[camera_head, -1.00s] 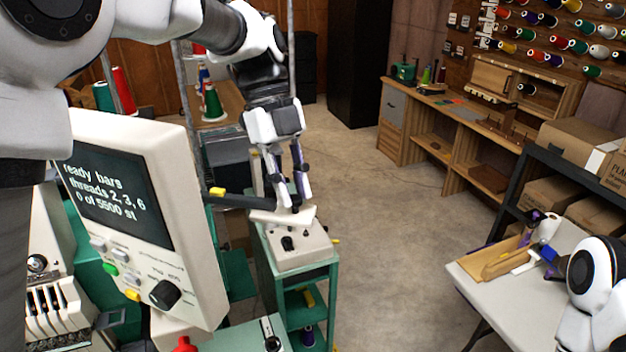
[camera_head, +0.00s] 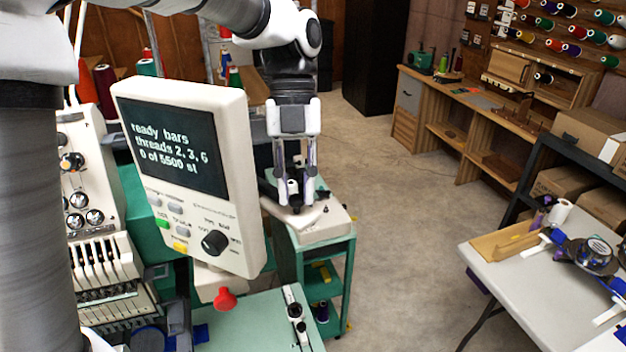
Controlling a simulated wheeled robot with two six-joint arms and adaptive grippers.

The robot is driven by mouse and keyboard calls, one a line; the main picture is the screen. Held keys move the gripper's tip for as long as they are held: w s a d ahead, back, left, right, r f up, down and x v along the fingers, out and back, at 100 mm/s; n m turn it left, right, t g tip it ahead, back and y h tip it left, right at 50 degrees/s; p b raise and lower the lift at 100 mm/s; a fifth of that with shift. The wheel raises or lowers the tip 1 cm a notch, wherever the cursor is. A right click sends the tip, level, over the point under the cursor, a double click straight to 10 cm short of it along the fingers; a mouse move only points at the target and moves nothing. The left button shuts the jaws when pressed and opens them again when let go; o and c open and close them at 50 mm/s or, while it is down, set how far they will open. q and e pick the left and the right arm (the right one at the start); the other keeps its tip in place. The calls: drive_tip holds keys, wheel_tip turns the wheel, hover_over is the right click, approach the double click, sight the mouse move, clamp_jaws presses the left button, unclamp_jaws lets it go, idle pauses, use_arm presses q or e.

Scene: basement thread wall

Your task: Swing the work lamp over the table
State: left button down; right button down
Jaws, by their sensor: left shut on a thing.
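My left gripper (camera_head: 294,203) points down over the beige box (camera_head: 318,223) on the green cart (camera_head: 290,262), right of the display panel. Its two fingers are closed around a small dark and pale thing (camera_head: 293,188). The fingers hide much of that thing, and I cannot tell whether it is part of the work lamp. No other lamp shows clearly. A grey-white table (camera_head: 540,285) stands at the lower right, apart from the left gripper. My right gripper does not show.
The beige display panel (camera_head: 190,170) stands close left of the gripper, with a red knob (camera_head: 225,300) below it. A dark shelf (camera_head: 545,160) with cardboard boxes stands behind the table. Bare concrete floor (camera_head: 395,240) lies between cart and table.

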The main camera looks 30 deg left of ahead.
use_arm(q)
drive_tip(key=shift+f, duration=0.15)
drive_tip(key=c, duration=1.1)
unclamp_jaws()
drive_tip(key=shift+c, duration=0.2)
drive_tip(key=shift+o, duration=0.8)
drive_tip(key=shift+w+d, duration=0.1)
drive_tip(key=shift+w, duration=0.05)
drive_tip(key=shift+w+d, duration=0.15)
drive_tip(key=shift+w+r, duration=0.1)
drive_tip(key=shift+r, duration=0.35)
drive_tip(key=v, duration=1.1)
drive_tip(key=shift+w, duration=0.25)
